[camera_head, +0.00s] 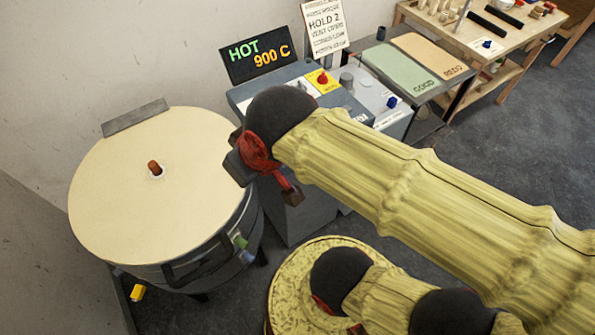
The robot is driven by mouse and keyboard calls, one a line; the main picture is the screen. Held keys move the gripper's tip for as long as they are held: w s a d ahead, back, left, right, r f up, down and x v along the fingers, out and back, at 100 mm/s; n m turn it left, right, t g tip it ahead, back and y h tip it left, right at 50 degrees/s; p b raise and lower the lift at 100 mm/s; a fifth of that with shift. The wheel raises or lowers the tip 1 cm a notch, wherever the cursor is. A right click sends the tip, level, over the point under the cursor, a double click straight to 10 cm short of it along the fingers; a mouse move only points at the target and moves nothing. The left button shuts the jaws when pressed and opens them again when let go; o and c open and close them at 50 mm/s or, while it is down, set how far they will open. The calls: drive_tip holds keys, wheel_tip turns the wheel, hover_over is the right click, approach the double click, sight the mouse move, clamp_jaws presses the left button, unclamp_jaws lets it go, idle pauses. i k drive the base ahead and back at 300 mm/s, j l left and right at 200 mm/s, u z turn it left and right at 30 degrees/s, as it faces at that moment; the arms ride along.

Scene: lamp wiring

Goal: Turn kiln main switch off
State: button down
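My arm covers part of the box's right side. The kiln (150,205), with a round cream lid, stands at the left. A sign (258,52) reads "HOT 900 C".
A white note (325,27) reading "HOLD 2" stands behind the box. A grey unit with a blue knob (391,102) is to the right. Beyond are a green GOOD mat (400,68), an orange REDO mat (432,55) and a wooden workbench (470,34).

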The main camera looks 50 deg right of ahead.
sight(322, 79)
drive_tip(key=k+l+z, duration=0.1)
drive_tip(key=z, duration=1.35)
drive_tip(key=i+l+z, duration=0.1)
drive_tip(key=i+l, duration=0.3)
drive_tip(key=i, duration=0.15)
drive_tip(key=i+l+z, duration=0.15)
drive_tip(key=i+l, duration=0.15)
drive_tip(key=i, duration=0.25)
